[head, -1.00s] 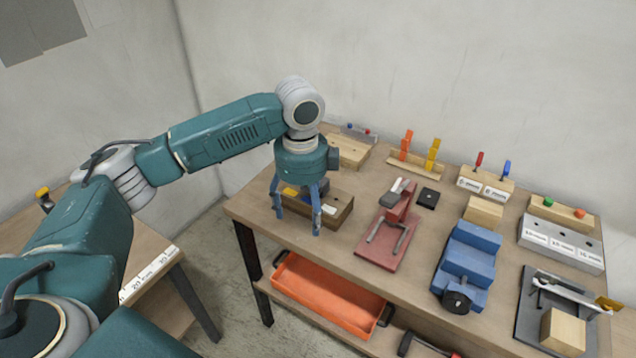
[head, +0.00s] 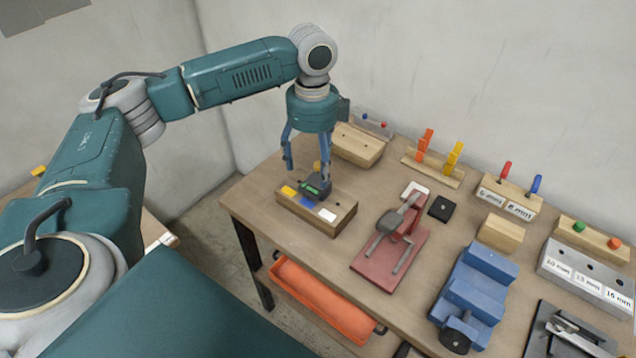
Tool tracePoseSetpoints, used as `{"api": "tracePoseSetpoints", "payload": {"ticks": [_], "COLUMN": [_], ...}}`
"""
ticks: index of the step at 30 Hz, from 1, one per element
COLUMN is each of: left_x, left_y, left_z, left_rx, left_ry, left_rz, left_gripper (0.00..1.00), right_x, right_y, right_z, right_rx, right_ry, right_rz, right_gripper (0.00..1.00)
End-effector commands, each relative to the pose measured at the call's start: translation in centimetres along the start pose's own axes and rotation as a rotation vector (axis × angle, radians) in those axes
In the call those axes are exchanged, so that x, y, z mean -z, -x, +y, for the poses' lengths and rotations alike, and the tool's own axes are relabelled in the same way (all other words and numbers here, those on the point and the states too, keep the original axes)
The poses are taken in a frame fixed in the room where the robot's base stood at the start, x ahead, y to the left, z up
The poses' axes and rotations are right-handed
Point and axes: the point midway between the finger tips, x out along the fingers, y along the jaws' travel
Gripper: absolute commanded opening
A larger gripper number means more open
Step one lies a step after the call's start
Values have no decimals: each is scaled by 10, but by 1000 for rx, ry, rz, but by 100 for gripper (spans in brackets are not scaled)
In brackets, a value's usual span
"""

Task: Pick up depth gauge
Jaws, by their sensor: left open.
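A small dark device with a green face, which looks like the depth gauge (head: 316,187), sits at the wooden block (head: 341,221) with yellow, blue and white labels, near the bench's left end. My left gripper (head: 306,173) points down over the back of this block, with its fingers spread. Its right finger overlaps the device in the picture; I cannot tell whether they touch. The lower part of the device is hard to make out. My right gripper is not in view.
On the wooden bench (head: 262,205), a red fixture (head: 372,262) and a blue vise-like block (head: 475,285) stand to the right. Racks with coloured handles (head: 437,172) line the back by the wall. An orange tray (head: 320,300) is below.

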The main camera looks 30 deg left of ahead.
Motion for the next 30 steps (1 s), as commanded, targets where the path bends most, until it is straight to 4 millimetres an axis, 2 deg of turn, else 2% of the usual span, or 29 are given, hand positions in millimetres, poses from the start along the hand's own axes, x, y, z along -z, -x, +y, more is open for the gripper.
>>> {"api": "tracePoseSetpoints", "payload": {"ticks": [3,6,12,16,24,26,30], "left_x": [0,1,7,7,7,7,7], "left_y": [-11,-16,-43,-60,-66,-66,-66], "left_z": [1,1,7,6,6,6,6], "left_rx": [-1,-2,-4,-2,1,1,0], "left_ry": [0,0,-1,1,0,0,0], "left_rz": [0,0,-2,0,0,0,0], "left_gripper": [73,73,73,73,73,65,37], "right_x": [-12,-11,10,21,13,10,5], "right_y": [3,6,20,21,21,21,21], "right_z": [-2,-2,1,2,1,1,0], "right_rx": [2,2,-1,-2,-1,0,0], "right_ry": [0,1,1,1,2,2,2], "right_rz": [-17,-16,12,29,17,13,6], "right_gripper": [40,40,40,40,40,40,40]}}
